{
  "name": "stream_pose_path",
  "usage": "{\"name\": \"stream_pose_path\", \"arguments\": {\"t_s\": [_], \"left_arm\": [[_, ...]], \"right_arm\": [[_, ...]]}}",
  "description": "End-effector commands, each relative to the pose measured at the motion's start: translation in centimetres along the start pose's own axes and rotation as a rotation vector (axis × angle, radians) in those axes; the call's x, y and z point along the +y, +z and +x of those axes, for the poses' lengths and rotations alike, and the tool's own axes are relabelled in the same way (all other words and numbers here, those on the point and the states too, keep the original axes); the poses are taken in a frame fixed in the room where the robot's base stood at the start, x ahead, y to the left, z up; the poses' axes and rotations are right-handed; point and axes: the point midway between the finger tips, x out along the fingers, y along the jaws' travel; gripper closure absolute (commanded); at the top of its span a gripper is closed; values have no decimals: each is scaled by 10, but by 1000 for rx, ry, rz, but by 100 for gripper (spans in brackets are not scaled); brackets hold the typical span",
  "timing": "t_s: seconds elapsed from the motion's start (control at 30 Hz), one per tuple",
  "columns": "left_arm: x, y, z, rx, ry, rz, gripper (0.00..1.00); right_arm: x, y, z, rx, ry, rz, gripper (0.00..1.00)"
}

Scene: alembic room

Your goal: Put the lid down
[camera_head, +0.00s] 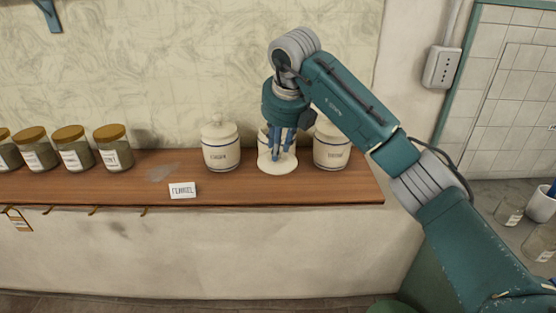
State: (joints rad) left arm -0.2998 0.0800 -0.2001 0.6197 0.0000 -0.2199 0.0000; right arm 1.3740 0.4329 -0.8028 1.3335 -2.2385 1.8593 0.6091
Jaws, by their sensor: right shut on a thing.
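My right gripper (283,151) points down at the middle of the wooden shelf, its blue fingers shut on a cream lid (277,166). The lid is a pale round disc, low in front of the middle canister. I cannot tell whether it touches the shelf. The middle canister (263,138) is cream with a blue band and is mostly hidden behind my gripper. My left gripper is not in view.
A lidded canister (221,147) stands left of my gripper and another canister (332,149) stands close on its right. A label card (183,190) is at the front edge of the shelf (340,190). Several cork-topped jars (114,148) stand at the left.

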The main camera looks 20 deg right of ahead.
Motion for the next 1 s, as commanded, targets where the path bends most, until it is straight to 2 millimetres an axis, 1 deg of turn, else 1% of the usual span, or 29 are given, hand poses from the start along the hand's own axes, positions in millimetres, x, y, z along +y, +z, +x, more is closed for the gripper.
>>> {"name": "stream_pose_path", "arguments": {"t_s": [0.03,0.27,0.47,0.5,0.57,0.93,0.97,1.0], "left_arm": [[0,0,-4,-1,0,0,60],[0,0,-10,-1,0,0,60],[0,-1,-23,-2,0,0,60],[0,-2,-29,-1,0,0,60],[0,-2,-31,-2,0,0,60],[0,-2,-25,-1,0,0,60],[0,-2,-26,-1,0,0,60],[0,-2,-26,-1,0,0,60]], "right_arm": [[1,-7,9,8,1,-5,100],[1,-14,26,5,2,-3,100],[2,-26,53,7,1,-4,100],[1,-24,53,6,2,-2,100],[1,-23,57,5,2,-2,100],[0,-26,65,3,1,-3,100],[1,-25,64,4,1,-3,73],[1,-25,63,4,1,-3,65]]}}
